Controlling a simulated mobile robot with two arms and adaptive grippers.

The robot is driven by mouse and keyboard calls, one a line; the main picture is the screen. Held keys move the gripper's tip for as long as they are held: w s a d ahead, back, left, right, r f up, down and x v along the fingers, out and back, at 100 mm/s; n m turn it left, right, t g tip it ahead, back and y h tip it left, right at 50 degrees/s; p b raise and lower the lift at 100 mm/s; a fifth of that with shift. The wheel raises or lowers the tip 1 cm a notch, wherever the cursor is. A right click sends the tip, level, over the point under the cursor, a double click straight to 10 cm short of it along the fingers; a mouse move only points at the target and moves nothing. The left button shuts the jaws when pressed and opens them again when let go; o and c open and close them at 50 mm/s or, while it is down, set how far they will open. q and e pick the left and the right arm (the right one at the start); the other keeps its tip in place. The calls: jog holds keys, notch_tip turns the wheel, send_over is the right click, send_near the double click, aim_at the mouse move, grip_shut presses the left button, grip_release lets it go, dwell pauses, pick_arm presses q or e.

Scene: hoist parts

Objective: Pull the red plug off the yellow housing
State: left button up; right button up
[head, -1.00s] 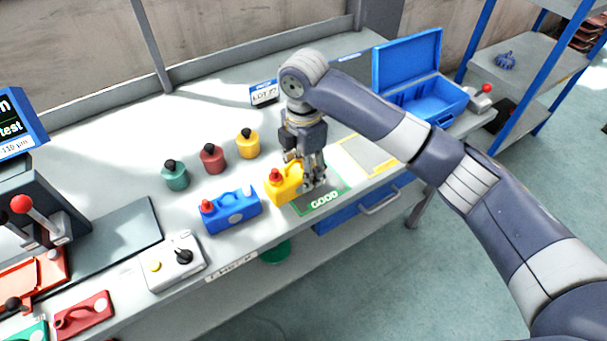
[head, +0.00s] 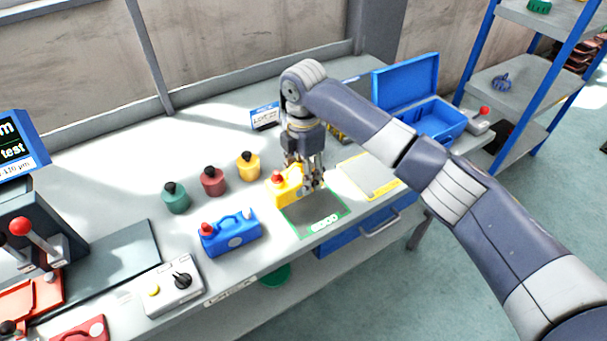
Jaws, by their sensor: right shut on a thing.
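The yellow housing (head: 289,188) is at the middle of the bench in the head view, by the back left edge of the green-framed GOOD mat (head: 318,212). The red plug (head: 277,178) is on its left end and looks seated there. My right gripper (head: 312,183) comes down from above and is shut on the right part of the yellow housing, which its fingers partly hide. Whether the housing touches the bench or hangs just above it is hard to tell. My left gripper is not in view.
A blue housing (head: 231,235) with a red plug stands to the left. Green, red and yellow pots (head: 248,167) stand behind it. A control box (head: 171,291) is at the front left. An open blue case (head: 437,125) is at the back right. The mat's front is clear.

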jog(key=shift+f+b, duration=0.35)
jog(key=shift+f, duration=1.95)
